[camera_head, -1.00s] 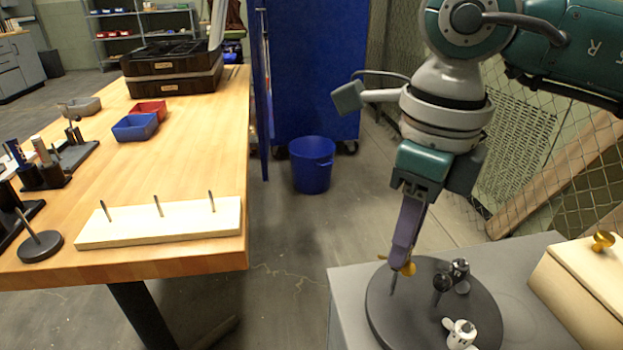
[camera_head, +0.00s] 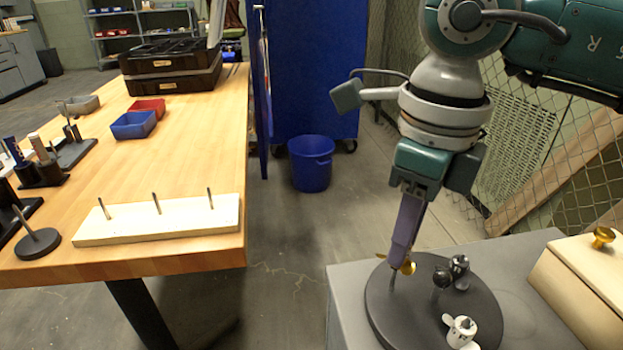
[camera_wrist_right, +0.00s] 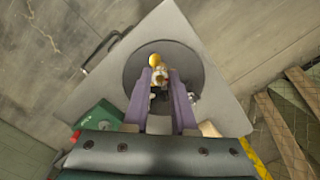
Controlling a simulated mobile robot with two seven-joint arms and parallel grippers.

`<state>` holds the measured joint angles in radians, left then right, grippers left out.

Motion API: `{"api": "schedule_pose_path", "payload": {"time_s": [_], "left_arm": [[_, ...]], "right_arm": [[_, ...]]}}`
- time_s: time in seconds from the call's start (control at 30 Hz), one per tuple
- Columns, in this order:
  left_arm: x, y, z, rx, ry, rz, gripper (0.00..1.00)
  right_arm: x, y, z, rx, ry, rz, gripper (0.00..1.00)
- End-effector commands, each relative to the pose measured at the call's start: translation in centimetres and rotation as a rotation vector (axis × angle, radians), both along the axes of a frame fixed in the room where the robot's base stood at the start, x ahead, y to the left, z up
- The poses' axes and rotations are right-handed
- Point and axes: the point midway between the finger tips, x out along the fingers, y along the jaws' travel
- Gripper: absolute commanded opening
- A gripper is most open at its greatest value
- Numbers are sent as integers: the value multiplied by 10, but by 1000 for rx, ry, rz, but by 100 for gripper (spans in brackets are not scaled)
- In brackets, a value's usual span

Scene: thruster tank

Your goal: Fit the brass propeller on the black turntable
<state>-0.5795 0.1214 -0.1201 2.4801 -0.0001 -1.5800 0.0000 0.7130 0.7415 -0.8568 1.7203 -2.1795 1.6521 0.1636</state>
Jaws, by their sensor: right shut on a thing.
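The brass propeller (camera_head: 408,267) is at the tips of my right gripper (camera_head: 403,258), which is shut on it. It also shows in the right wrist view (camera_wrist_right: 154,60), between the purple fingers (camera_wrist_right: 160,88). The black turntable (camera_head: 392,322) is a round disc on a grey stand. The propeller is over the turntable's far left part, close to an upright metal pin (camera_head: 392,284). I cannot tell whether the propeller is around the pin or beside it. My fingers hide part of the propeller. My left gripper is out of view.
On the turntable stand a black fitting (camera_head: 440,279), a black-and-white one (camera_head: 459,270) and a white one (camera_head: 461,331). A cream box (camera_head: 590,285) with a brass knob is at the right. A cream board (camera_head: 160,222) with three pegs lies on the wooden table.

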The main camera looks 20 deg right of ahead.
Motion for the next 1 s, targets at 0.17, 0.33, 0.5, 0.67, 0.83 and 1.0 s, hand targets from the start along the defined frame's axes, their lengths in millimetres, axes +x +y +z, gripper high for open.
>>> {"api": "schedule_pose_path", "payload": {"time_s": [0.17,0.33,0.5,0.67,0.83,1.0], "left_arm": [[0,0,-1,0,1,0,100],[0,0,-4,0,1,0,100],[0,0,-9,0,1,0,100],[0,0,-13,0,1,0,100],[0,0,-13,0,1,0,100],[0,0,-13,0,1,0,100]], "right_arm": [[0,0,0,0,0,0,0],[0,0,-5,0,0,0,0],[0,0,-10,-1,-1,0,0],[0,0,-14,-1,-1,0,0],[0,0,-14,-1,-1,0,0],[0,0,-14,0,0,0,0]]}}
